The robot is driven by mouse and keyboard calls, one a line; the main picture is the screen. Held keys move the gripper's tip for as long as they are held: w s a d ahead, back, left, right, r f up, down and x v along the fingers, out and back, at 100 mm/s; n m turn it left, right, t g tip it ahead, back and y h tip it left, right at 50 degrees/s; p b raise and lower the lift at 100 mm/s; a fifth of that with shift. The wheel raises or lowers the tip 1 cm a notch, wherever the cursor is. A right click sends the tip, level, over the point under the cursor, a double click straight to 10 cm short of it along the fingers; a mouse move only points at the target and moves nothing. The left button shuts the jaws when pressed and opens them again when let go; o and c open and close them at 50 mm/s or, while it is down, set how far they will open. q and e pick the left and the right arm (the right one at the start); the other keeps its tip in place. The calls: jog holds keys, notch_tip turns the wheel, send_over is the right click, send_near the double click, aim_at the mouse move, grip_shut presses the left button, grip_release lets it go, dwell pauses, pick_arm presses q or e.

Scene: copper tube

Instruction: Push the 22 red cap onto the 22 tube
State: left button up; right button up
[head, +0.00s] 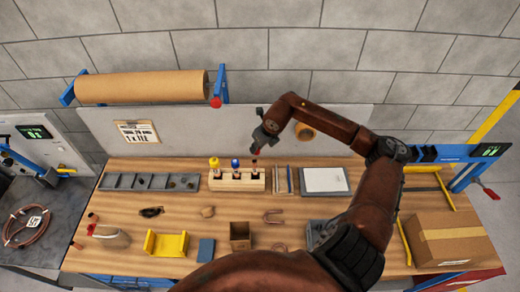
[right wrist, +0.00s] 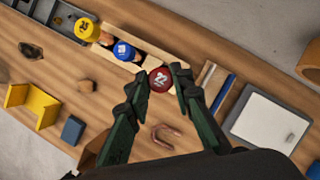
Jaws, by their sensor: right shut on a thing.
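The red cap marked 22 (right wrist: 160,78) is between the two fingertips of my right gripper (right wrist: 159,80) in the right wrist view. In the head view this gripper (head: 260,142) is above the right end of the wooden rack (head: 237,185). A copper tube (head: 254,172) stands upright in the rack under it. The cap hides the tube's top in the right wrist view, and I cannot tell whether cap and tube touch. A yellow cap (right wrist: 87,29) and a blue cap (right wrist: 123,50) top the other two tubes. My left gripper is not in view.
A grey compartment tray (head: 150,182) lies left of the rack. A white pad in a grey frame (head: 325,180) lies to the right. A yellow cradle (head: 166,244), blue block (head: 206,250) and open brown box (head: 240,236) stand in front. A cardboard box (head: 450,238) is far right.

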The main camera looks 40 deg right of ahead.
jog(key=w+f, duration=0.1)
jog(key=w+f+b, duration=0.1)
jog(key=w+f, duration=0.1)
jog(key=shift+f, duration=0.25)
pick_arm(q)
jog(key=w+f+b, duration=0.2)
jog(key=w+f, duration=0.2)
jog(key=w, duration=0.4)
pick_arm(e)
jog(key=shift+s+f, duration=0.25)
jog(key=shift+f, duration=0.25)
jog(key=shift+s+f, duration=0.2)
jog(key=shift+f, duration=0.25)
jog(key=shift+f+b, duration=0.6)
jog(key=shift+b, duration=0.1)
jog(key=shift+w, duration=0.1)
jog(key=shift+s+r, duration=0.2)
jog(key=shift+s, duration=0.25)
jog(key=shift+w+f, duration=0.15)
jog(key=shift+w, duration=0.15)
jog(key=shift+s+b, duration=0.15)
jog(key=shift+b, duration=0.15)
pick_arm(q)
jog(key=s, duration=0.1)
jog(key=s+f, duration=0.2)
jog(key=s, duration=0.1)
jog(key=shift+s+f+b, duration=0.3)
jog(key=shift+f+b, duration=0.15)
jog(key=shift+b, duration=0.25)
